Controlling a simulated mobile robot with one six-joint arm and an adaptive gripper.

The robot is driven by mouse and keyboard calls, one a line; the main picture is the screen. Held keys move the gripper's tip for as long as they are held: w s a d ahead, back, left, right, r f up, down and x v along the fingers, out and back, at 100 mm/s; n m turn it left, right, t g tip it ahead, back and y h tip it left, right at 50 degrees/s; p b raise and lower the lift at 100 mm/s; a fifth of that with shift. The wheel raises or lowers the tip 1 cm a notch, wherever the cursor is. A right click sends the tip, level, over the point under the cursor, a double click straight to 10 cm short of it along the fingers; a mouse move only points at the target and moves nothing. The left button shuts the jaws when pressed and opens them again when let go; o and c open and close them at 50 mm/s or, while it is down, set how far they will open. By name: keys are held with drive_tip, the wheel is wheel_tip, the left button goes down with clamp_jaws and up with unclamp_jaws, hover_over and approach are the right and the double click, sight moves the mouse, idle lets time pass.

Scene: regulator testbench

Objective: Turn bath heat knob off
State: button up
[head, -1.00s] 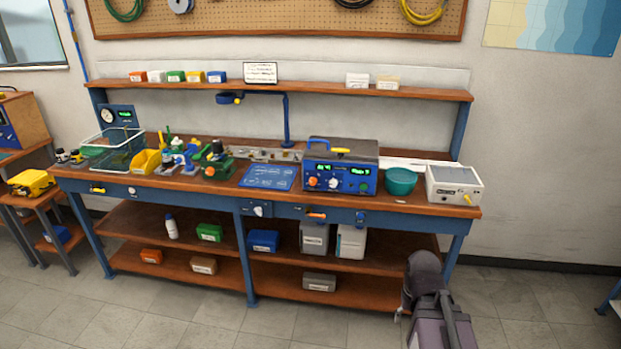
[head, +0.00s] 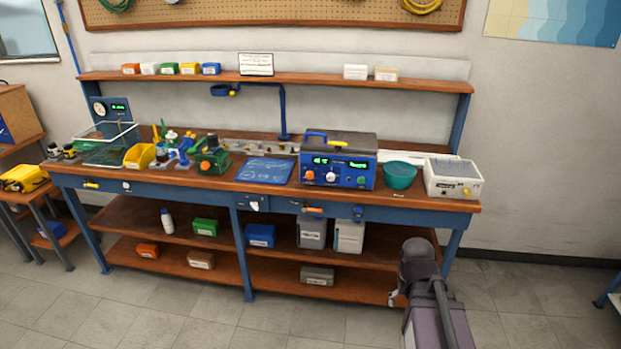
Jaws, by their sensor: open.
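A blue-fronted unit with a dark top (head: 340,158) stands on the bench, right of centre, with lit green displays. Its front carries an orange-red knob (head: 309,176), a white knob (head: 331,177) and a small green knob (head: 362,181). The labels are too small to read, so I cannot tell which knob is the bath heat knob or how it is set. My arm rises at the lower right, in front of the bench and well short of the unit.
A teal bowl (head: 399,175) and a white box (head: 453,179) stand right of the unit. A blue mat (head: 265,171) and a green device (head: 210,161) are to its left. The wooden shelf (head: 290,80) runs above. The floor (head: 190,315) in front is clear.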

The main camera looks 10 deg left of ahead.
drive_tip(key=w+a+f+m+t+h+b, duration=0.1)
drive_tip(key=w+t+h+b, duration=0.15)
drive_tip(key=w, duration=0.55)
drive_tip(key=w+f+m+t+h+b, duration=0.1)
drive_tip(key=w+f+t+h+b, duration=0.15)
drive_tip(key=w, duration=0.45)
drive_tip(key=n+t+y+b, duration=0.4)
drive_tip(key=t+y+b, duration=0.1)
drive_tip(key=t+b, duration=0.7)
approach(309, 177)
drive_tip(key=s+p, duration=0.1)
drive_tip(key=s, duration=0.2)
drive_tip(key=shift+s+f+t, duration=0.15)
drive_tip(key=shift+t, duration=0.15)
drive_tip(key=w, duration=1.3)
drive_tip(key=shift+w+d, duration=0.15)
drive_tip(key=shift+w, duration=0.25)
drive_tip(key=shift+c, duration=0.3)
drive_tip(key=c, duration=1.1)
